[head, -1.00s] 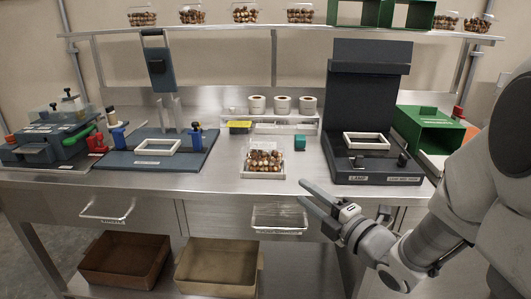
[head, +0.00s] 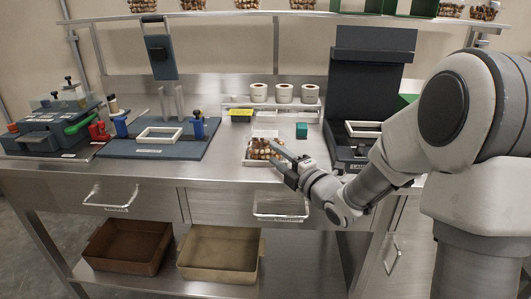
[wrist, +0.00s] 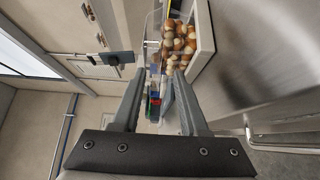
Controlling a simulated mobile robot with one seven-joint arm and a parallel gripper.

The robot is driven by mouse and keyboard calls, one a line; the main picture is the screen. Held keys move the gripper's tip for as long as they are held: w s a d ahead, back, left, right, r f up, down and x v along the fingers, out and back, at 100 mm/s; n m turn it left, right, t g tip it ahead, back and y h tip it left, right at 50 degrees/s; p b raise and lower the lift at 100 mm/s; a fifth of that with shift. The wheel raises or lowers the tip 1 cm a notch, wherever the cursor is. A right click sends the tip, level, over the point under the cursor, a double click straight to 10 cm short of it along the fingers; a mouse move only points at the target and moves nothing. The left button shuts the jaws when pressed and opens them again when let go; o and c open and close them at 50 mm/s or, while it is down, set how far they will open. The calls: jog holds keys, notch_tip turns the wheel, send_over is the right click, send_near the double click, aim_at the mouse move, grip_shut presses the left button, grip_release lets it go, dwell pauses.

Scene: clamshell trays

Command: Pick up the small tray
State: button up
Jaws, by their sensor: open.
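The small tray is a clear clamshell filled with brown and pale round pieces (head: 256,150). It sits on the steel bench near the front edge. My gripper (head: 279,158) is open at the tray's front right and overlaps part of it in the head view. In the wrist view the two fingers (wrist: 158,88) stand apart with nothing held. There the tray (wrist: 182,38) shows beyond the fingertips, right of centre. I cannot tell whether a finger touches it.
A green block (head: 301,131) stands just behind the tray to the right. A dark upright device (head: 366,80) is at the right, and a blue-grey base with a white frame (head: 160,136) at the left. White rolls (head: 283,93) stand behind.

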jog(key=shift+w+a, duration=0.25)
jog(key=shift+w, duration=0.1)
grip_shut()
jog(key=shift+r, duration=0.1)
dwell(1.1)
